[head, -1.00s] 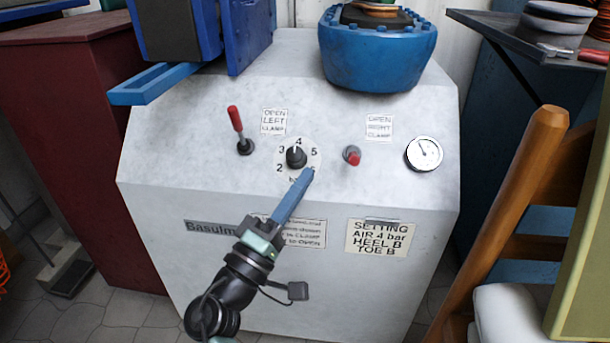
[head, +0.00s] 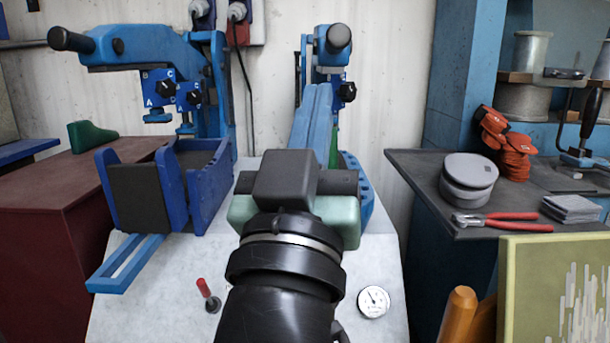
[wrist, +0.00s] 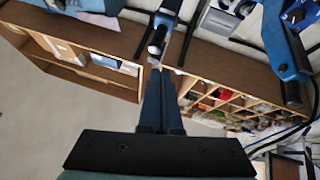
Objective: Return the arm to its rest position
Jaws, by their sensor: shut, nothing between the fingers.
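My gripper (head: 318,90) is raised in front of the machine in the head view. Its long blue fingers lie together with nothing between them. The dark wrist and my arm fill the lower middle of the picture and hide part of the grey machine top (head: 120,315). In the wrist view my gripper (wrist: 160,72) is also shut and empty, seen against a wooden shelf unit (wrist: 235,100) and a pale floor (wrist: 70,105).
The left clamp unit (head: 205,180) stands left of my arm, with a red lever (head: 203,288) below it. A gauge (head: 373,301) is on the right. A dark bench (head: 425,170) holds grey discs (head: 469,171), red-handled pliers (head: 505,222) and orange pieces (head: 513,160).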

